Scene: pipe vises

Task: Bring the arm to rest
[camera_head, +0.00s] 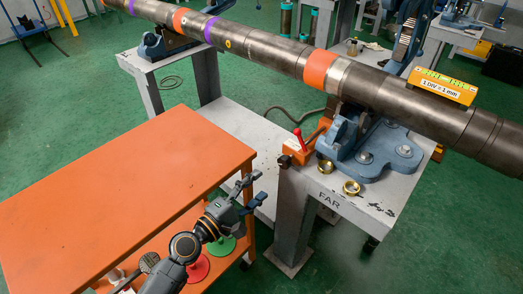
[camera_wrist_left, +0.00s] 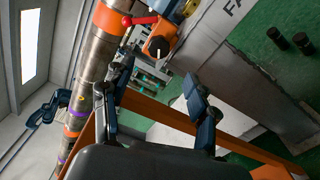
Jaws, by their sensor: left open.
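My left gripper (camera_head: 247,191) is at the right edge of the orange cart, its blue-grey fingers spread and empty. In the wrist view the fingers of my left gripper (camera_wrist_left: 160,84) stand apart with nothing between them. My left arm comes up from the bottom of the head view, in front of the cart. The gripper appears apart from the pipe and the vise. My right gripper is not in view.
An orange cart (camera_head: 110,185) has a bare top. A long steel pipe (camera_head: 265,45) lies across blue vises, including a near one (camera_head: 365,150) on the "FAR" bench (camera_head: 335,196). A yellow level (camera_head: 443,86) sits on the pipe. A red-handled lever (camera_head: 298,142) and brass rings (camera_head: 351,188) are nearby.

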